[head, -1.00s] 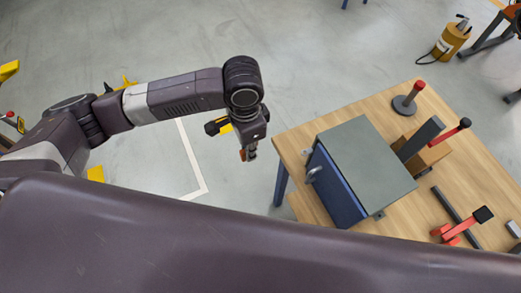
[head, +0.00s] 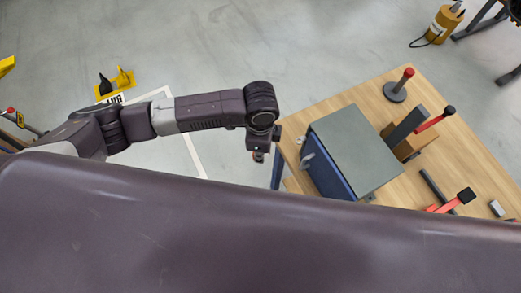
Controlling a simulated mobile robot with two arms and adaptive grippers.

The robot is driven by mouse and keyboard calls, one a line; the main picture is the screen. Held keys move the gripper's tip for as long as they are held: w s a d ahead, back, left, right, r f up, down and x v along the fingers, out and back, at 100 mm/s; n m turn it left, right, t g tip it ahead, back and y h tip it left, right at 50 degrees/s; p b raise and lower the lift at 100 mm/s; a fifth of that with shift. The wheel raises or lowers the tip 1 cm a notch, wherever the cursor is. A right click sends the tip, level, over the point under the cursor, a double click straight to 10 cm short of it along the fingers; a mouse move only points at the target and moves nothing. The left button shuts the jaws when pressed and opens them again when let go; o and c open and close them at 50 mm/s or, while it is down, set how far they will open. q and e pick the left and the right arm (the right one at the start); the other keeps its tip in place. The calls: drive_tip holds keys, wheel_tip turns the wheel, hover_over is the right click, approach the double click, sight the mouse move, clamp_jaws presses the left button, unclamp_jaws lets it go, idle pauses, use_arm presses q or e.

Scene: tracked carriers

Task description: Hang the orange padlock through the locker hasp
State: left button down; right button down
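The locker (head: 355,150) is a grey-topped box with a blue front, standing near the left edge of the wooden table. A light metal hasp (head: 307,161) sticks out from its blue front. My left gripper (head: 258,157) points down just left of the locker, beyond the table edge and apart from the hasp. The fingers are mostly hidden under the wrist. My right gripper is out of view.
The wooden table (head: 452,139) also bears a dark round stand with a red-topped post (head: 398,86), a brown block (head: 408,147) and red-handled tools (head: 443,207) right of the locker. My own dark body part covers the bottom. Open floor lies left of the table.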

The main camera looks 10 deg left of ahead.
use_arm(q)
drive_tip(key=shift+w+d, duration=0.15)
drive_tip(key=shift+d, duration=0.05)
drive_tip(key=w+d+b, duration=0.2)
drive_tip(key=w+d, duration=0.3)
drive_tip(key=d, duration=0.2)
drive_tip(key=shift+w+d, duration=0.3)
drive_tip(key=shift+d, duration=0.05)
idle(0.3)
idle(0.6)
drive_tip(key=shift+f+p, duration=0.2)
drive_tip(key=shift+p, duration=0.35)
idle(0.4)
drive_tip(key=shift+f+b, duration=0.5)
drive_tip(key=shift+f, duration=0.85)
idle(1.0)
drive_tip(key=c, duration=1.8)
unclamp_jaws()
